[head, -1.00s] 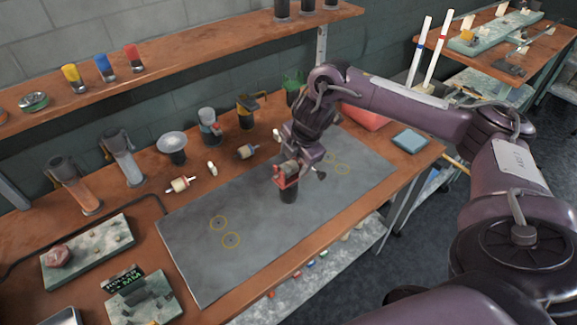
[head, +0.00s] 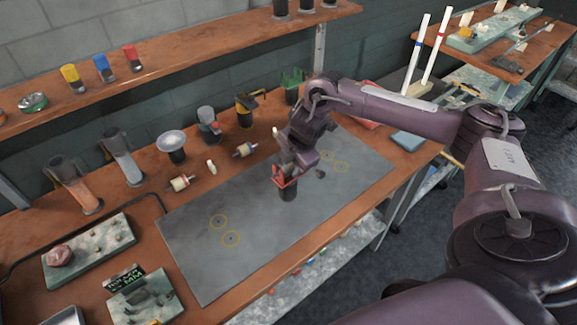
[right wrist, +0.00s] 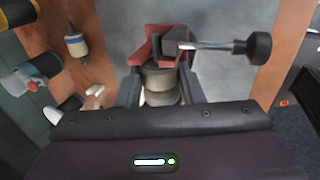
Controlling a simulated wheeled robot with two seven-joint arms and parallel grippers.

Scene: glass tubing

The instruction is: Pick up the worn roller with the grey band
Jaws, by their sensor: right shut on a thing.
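My right gripper (right wrist: 160,88) reaches down over the grey mat in the head view (head: 288,166). It is shut on a short, stubby cylinder (right wrist: 160,80) with a grey band and pale parts, which looks like the worn roller. The roller is between the fingers, right at a red cradle (right wrist: 152,46) with a black-knobbed screw (right wrist: 258,46). I cannot tell whether the roller touches the cradle. My left gripper is out of view.
Small white pieces and several bench tools stand along the back. A blue-grey pad (head: 408,141) lies at the right. The mat's left half is clear.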

